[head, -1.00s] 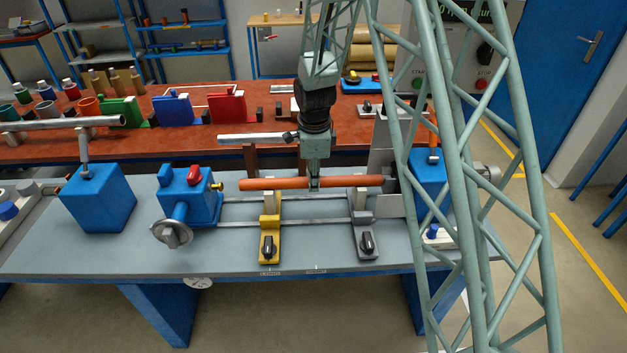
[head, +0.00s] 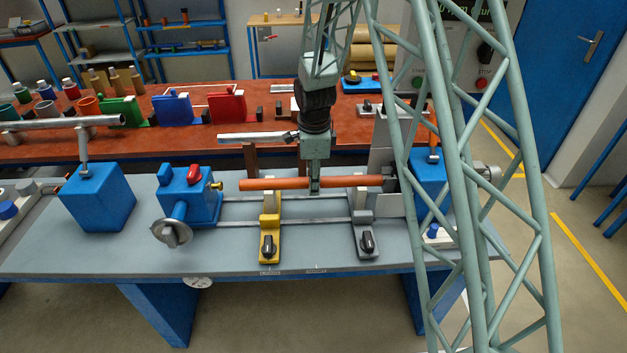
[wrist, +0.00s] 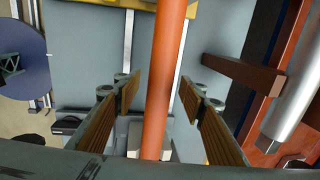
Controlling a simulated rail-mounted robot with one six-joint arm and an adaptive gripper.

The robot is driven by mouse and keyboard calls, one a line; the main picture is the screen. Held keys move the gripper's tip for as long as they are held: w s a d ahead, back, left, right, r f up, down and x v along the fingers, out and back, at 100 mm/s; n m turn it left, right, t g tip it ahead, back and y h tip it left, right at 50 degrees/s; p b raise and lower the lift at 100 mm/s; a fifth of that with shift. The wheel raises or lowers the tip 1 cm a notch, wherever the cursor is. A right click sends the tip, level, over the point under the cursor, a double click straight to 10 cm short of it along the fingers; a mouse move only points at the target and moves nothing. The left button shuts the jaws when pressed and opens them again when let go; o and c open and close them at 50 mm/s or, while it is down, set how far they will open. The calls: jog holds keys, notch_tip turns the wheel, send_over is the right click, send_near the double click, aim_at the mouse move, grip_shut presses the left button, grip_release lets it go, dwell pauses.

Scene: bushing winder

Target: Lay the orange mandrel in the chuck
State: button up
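The orange mandrel (head: 272,184) lies level, left to right, across the tops of the yellow support (head: 269,225) and the grey support (head: 364,230). Its right end is by the dark chuck area beside the blue headstock (head: 429,170), partly hidden by my lattice, so I cannot tell whether it is seated. My gripper (head: 315,186) is down over the mandrel's middle. In the wrist view the gripper's two fingers (wrist: 160,92) stand either side of the mandrel (wrist: 166,60), with a visible gap on both sides.
A blue tailstock (head: 187,200) with a red knob and handwheel stands left of the mandrel. Rails run beneath the mandrel. A red table (head: 60,147) behind carries a silver bar (head: 250,138) and coloured holders. The grey bench front (head: 200,262) is mostly clear.

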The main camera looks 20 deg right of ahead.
jog(key=shift+r, duration=0.1)
notch_tip(320, 180, up, 12)
jog(key=s, duration=0.1)
jog(key=shift+s+a+f, duration=0.2)
jog(key=shift+s, duration=0.2)
dwell(0.5)
jog(key=shift+c, duration=0.2)
dwell(1.5)
